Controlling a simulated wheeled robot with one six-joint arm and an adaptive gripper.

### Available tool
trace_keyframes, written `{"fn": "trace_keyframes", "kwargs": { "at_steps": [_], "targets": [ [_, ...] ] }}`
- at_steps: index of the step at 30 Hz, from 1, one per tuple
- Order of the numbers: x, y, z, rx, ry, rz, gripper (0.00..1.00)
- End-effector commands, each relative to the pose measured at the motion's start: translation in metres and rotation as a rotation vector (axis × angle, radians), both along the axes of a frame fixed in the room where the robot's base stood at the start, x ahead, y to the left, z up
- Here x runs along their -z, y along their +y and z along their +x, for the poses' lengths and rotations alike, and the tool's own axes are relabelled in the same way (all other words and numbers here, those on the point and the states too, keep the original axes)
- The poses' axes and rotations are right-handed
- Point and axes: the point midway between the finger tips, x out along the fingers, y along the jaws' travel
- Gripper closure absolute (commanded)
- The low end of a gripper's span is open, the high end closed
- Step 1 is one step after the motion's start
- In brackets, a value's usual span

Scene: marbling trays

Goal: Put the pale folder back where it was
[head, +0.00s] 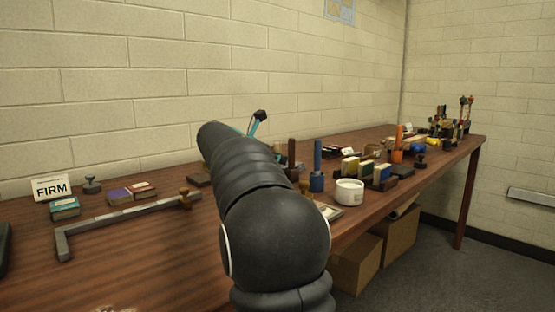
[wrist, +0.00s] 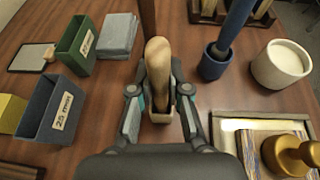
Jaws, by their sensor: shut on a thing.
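The pale folder (wrist: 158,58), a light wooden piece with a rounded end, is upright in the middle of the wrist view. My gripper (wrist: 159,90) is shut on it, one finger on each side. A small pale-edged, box-like shape (wrist: 160,118) shows below the folder between the fingers; I cannot tell whether the folder is in it or above it.
A brown upright stick (wrist: 147,18) stands just beyond the folder. A blue holder with a stick (wrist: 214,62) and a white tub (wrist: 281,64) are to the right. A green box (wrist: 76,45) and blue-grey box (wrist: 54,107) are left. A framed tray (wrist: 226,130) is near right.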

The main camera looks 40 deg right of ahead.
Motion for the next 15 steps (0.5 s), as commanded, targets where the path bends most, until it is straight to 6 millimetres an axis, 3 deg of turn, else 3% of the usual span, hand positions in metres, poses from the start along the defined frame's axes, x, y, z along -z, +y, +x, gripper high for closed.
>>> {"fn": "trace_keyframes", "kwargs": {
  "at_steps": [11, 12, 14, 15],
  "targets": [
    [0.0035, -0.0002, -0.0004, 0.001, 0.0, -0.001, 1.0],
    [0.0028, -0.0002, -0.0004, 0.0, -0.001, -0.001, 0.74],
    [0.0028, -0.0002, -0.0003, 0.0, -0.001, -0.001, 0.59],
    [0.0027, -0.0001, -0.0003, 0.0, 0.0, -0.001, 0.59]
  ]
}}
